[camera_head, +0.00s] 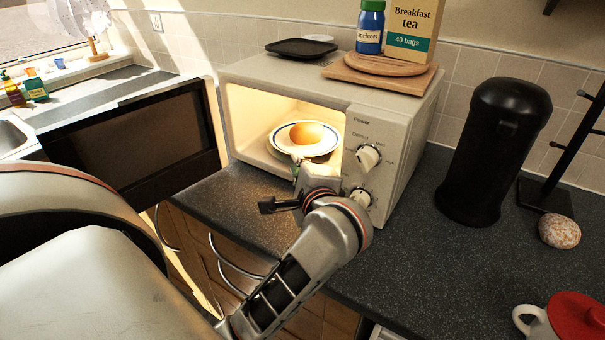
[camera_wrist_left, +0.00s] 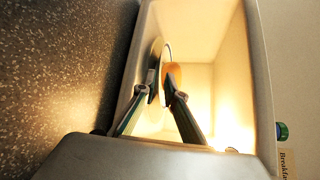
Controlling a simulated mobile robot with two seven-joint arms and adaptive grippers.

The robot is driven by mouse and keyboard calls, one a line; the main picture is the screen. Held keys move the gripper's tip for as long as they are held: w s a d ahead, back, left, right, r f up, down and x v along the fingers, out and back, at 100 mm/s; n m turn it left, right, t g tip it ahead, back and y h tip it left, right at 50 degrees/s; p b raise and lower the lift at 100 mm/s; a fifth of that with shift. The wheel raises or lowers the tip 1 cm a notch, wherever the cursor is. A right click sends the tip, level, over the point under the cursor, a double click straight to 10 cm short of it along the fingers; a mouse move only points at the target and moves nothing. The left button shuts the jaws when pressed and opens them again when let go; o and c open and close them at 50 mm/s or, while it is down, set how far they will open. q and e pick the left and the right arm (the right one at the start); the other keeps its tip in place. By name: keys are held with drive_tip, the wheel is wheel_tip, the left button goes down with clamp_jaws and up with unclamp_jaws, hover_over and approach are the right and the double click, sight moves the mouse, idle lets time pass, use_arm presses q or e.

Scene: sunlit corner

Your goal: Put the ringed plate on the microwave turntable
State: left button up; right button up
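The ringed plate (camera_head: 285,139), white with a blue ring, is inside the lit, open microwave (camera_head: 398,128), with a round orange-brown bun (camera_head: 306,134) on it. A pale round rim under it looks like the turntable (camera_head: 322,159); I cannot tell whether the plate touches it. My left gripper (camera_head: 299,163) reaches into the opening at the plate's near edge. In the left wrist view the plate (camera_wrist_left: 167,52) shows edge-on, its rim between the close-set fingertips of my left gripper (camera_wrist_left: 162,95). My right gripper is not in view.
The microwave door (camera_head: 150,140) stands wide open to the left. A black tray (camera_head: 302,47), wooden boards (camera_head: 385,70), a jar (camera_head: 370,28) and a tea box (camera_head: 412,30) are on top.

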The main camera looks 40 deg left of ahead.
use_arm(q)
drive_tip(key=shift+v, duration=2.35)
